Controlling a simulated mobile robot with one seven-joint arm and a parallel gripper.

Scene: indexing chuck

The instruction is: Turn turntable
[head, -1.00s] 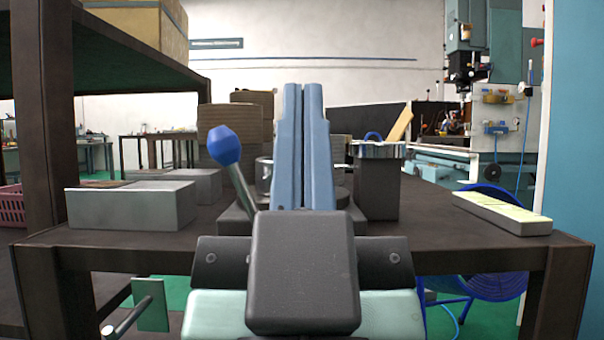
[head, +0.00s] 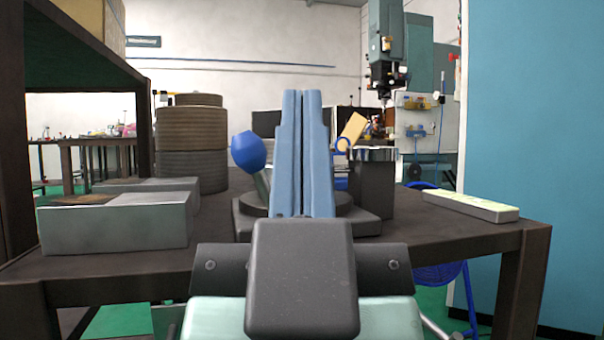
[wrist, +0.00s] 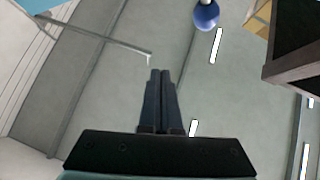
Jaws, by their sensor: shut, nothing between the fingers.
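My gripper (head: 303,98) is shut, its two blue-grey fingers pressed together and pointing up and away in the head view. It also shows in the wrist view (wrist: 161,75). Behind the fingers, the turntable (head: 355,208) sits on a dark square base on the bench, and the fingers hide its middle. A lever with a blue knob (head: 249,152) leans up to the left of the fingers, apart from them. The knob also shows at the top of the wrist view (wrist: 206,15), beyond and to the right of the fingertips.
Metal blocks (head: 118,222) lie at the left of the bench (head: 455,238). Brown round stacks (head: 192,150) stand behind them. A dark post with a metal cap (head: 371,190) stands right of the turntable. A pale-topped flat box (head: 470,205) lies at the right. A shelf overhangs at left.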

